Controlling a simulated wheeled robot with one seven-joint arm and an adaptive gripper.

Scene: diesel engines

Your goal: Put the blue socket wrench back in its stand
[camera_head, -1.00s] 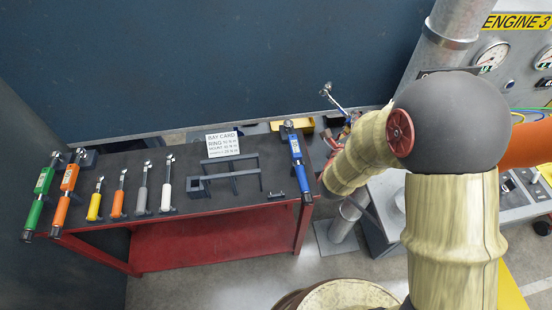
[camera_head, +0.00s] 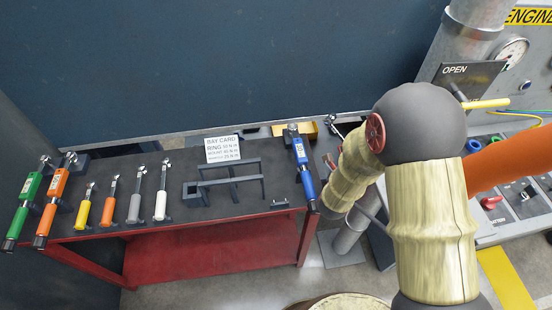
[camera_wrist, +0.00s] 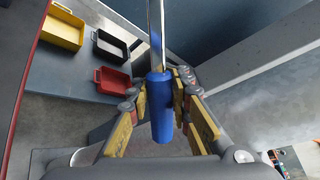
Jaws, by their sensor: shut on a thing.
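The blue socket wrench (camera_wrist: 161,108) has a blue handle and a bright metal shaft. In the wrist view my gripper (camera_wrist: 163,92) is shut on its handle, with a yellow-padded finger on each side. The shaft points up and out of that view. In the head view only the wrench's metal head (camera_head: 333,124) shows beside my arm; my gripper is mostly hidden there. An empty black stand frame (camera_head: 228,183) and a small black cradle (camera_head: 279,205) sit on the bench, left of my arm. I cannot tell which holder belongs to this wrench.
The dark bench top (camera_head: 130,220) holds green, orange, yellow, grey and white wrenches on the left. A larger blue wrench (camera_head: 303,168) lies at its right end, near my arm. A white card (camera_head: 222,149) stands behind the frame. A wall is behind.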

